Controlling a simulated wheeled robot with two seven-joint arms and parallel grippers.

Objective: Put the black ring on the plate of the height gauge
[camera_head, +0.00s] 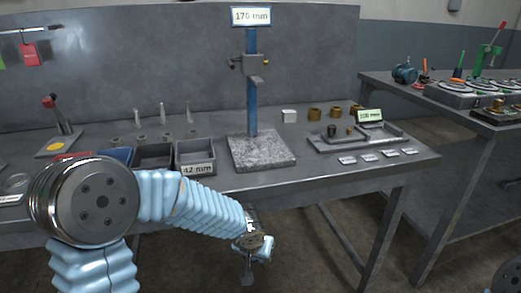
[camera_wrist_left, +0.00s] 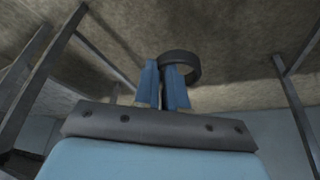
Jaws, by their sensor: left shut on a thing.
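The black ring (camera_wrist_left: 180,68) is in the left wrist view, gripped at its near left side between the blue fingers of my left gripper (camera_wrist_left: 168,80). The gripper is shut on it. In the head view my left gripper (camera_head: 250,250) is in front of the table's front edge and lower than the tabletop; the ring is too small to make out surely there. The height gauge has a blue post (camera_head: 252,95), a sign reading 170 mm (camera_head: 250,16) and a speckled grey stone plate (camera_head: 262,158). The plate is bare. My right gripper is not in view.
Open bins (camera_head: 195,160), one labelled 42 mm, stand left of the plate. A grey tray (camera_head: 322,144) with a dark cylinder and a green sign is on the right. A white block (camera_head: 289,116) and brass-coloured rings (camera_head: 315,114) stand behind. The table's front edge lies between gripper and plate.

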